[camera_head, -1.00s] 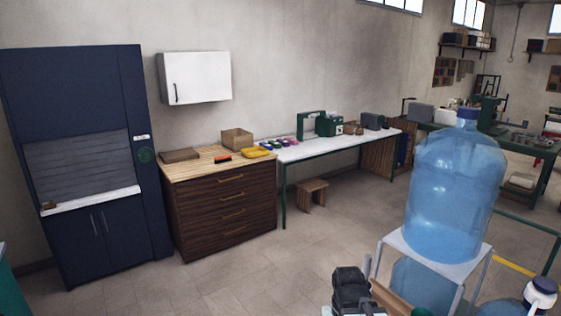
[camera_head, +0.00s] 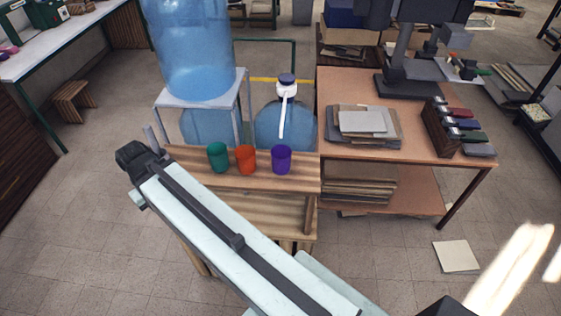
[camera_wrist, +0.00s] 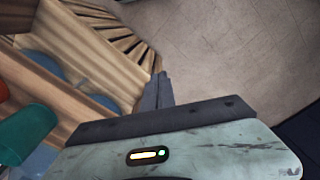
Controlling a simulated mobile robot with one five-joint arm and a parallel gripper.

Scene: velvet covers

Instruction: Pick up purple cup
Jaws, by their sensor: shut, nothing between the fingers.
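The purple cup (camera_head: 281,159) stands upright on a small wooden stand (camera_head: 240,178), at the right of a row. The orange-red cup (camera_head: 245,159) is beside it, and the green cup (camera_head: 217,157) is at the left end. My gripper (camera_wrist: 160,82) is shut and empty in the wrist view, with its narrow fingers together. In the head view its end lies by the stand's left edge, left of the green cup. The wrist view shows the green cup (camera_wrist: 30,135) and a bit of the red cup (camera_wrist: 3,90) at its left edge. The purple cup is not visible there.
A blue water jug (camera_head: 190,50) on a metal stand and a lower jug (camera_head: 285,120) with a white pump are behind the cups. A workbench (camera_head: 400,165) with papers and binders adjoins at the right. Floor is free at the left.

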